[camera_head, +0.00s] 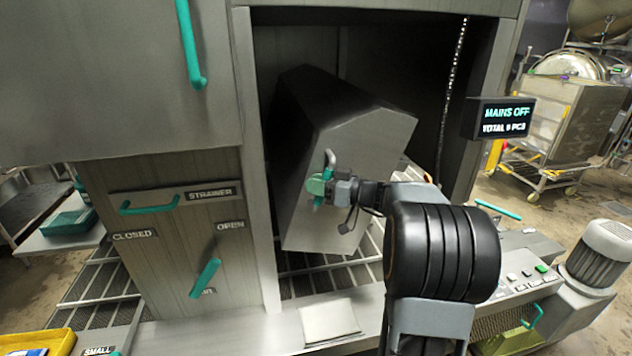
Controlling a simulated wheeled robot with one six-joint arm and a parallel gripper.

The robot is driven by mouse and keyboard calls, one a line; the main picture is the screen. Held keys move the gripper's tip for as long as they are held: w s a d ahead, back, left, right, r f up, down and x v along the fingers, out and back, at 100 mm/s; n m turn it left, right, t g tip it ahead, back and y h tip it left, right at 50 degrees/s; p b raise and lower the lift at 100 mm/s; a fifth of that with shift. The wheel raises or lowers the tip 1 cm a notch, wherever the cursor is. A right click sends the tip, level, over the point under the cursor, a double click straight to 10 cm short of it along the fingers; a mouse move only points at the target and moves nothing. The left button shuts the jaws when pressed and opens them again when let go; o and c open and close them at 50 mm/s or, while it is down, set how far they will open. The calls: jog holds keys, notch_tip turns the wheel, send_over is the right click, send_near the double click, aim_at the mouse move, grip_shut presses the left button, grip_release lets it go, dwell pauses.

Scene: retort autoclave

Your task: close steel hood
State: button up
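A long grey steel hood (367,133) with a many-sided end stands tilted inside the dark opening of the steel cabinet. A small bent handle (330,160), grey at its top and teal lower down, is on its near end face. My gripper (322,187) is at this handle, reaching in from the right, with its tip overlapping the handle's middle. The fingers are small and partly hidden, so I cannot tell whether they are closed around the handle. My black and grey arm covers the lower right of the opening.
The cabinet front at left has a teal strainer handle (150,205) and a teal closed/open lever (205,278). A "MAINS OFF" display (498,118) hangs right of the opening. A button panel (528,280) and motor (602,252) stand at right.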

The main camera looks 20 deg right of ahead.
grip_shut()
dwell(0.3)
